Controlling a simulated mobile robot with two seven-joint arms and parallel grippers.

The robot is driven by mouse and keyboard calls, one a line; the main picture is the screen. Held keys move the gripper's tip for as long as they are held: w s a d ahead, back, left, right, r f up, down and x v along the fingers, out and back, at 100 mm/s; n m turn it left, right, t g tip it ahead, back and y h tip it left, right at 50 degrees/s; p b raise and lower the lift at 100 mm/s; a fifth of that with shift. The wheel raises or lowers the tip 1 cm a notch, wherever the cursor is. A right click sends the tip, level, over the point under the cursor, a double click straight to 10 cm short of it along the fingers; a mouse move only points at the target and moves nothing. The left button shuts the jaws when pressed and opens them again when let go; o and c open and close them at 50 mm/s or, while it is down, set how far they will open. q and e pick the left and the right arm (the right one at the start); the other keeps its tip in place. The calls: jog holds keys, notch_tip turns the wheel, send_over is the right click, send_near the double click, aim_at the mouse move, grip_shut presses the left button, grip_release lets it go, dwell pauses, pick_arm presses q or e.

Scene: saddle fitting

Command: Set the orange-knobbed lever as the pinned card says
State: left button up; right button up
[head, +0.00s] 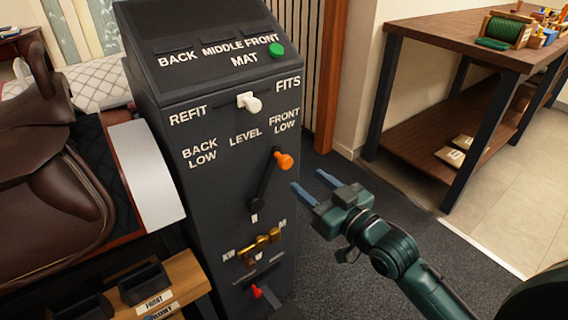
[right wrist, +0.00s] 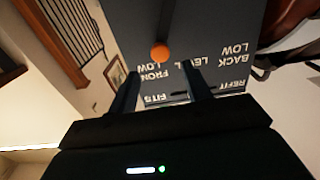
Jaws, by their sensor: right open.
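The orange-knobbed lever (head: 266,180) is on the front of a dark console (head: 170,108). Its arm leans up and right from a low pivot, and its orange knob (head: 284,162) is below the FRONT LOW label (head: 284,121). BACK LOW and LEVEL are printed to the left. My right gripper (head: 314,186) is open and empty, just right of the knob and apart from it. In the right wrist view the knob (right wrist: 160,53) appears between and beyond the fingertips (right wrist: 159,70). My left gripper is not in view. I cannot make out a pinned card.
A white knob (head: 249,102) sits above, between REFIT and FITS. A brass handle (head: 260,246) and a red lever (head: 264,292) sit below, and a green button (head: 276,50) on top. A saddle (head: 40,170) stands left. A wooden table (head: 455,37) stands right; carpet between is clear.

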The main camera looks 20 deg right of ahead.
aim_at(288, 165)
jog(key=b+x, duration=0.1)
jog(key=x, duration=0.8)
jog(key=shift+w+a+f, duration=0.1)
jog(key=shift+w, duration=0.15)
grip_shut()
